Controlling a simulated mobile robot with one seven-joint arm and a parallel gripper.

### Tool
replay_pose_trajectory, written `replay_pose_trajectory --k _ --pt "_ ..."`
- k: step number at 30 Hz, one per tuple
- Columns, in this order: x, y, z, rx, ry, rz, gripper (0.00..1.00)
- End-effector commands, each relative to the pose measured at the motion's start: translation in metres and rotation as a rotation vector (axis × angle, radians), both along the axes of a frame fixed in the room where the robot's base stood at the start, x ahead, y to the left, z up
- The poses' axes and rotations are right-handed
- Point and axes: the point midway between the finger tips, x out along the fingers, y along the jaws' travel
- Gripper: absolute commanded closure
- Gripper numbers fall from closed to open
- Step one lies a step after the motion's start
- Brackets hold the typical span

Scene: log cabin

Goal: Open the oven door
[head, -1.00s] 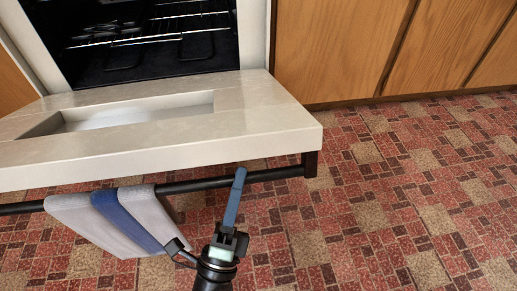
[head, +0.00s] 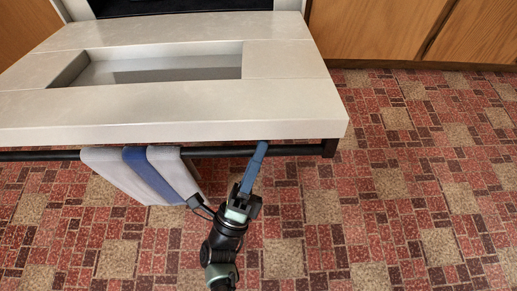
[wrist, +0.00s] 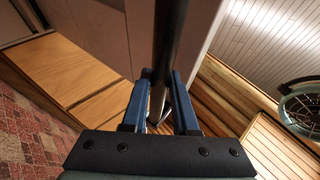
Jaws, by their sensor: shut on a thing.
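The oven door (head: 280,100) is swung down and lies nearly flat in the head view, its inner face with a recessed panel turned up. The dark oven opening (head: 180,6) shows only at the top edge. A black bar handle (head: 225,151) runs along the door's front edge, and it also shows in the wrist view (wrist: 169,40). My gripper (head: 261,150) is shut on the handle near its right end. In the wrist view the blue fingers stand on either side of the bar. The door hides part of the fingertips in the head view.
A grey towel with a blue stripe (head: 140,172) hangs over the handle, left of my gripper. Wooden cabinets (head: 400,30) stand at the upper right. The red patterned floor (head: 410,180) is clear at right and in front.

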Motion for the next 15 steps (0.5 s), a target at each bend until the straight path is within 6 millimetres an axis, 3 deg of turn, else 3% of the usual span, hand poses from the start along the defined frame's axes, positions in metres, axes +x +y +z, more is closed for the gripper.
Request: replay_pose_trajectory --k 1,2,6,15 --pt "0.0064 -0.0018 -0.0050 0.003 0.026 0.005 1.00" --pt "0.0064 -0.0018 -0.0048 0.003 0.025 0.005 0.69" --pt "0.0056 -0.0013 -0.0046 0.002 0.024 0.005 0.44" --pt "0.0030 0.0008 -0.0044 0.001 0.020 0.007 0.43"
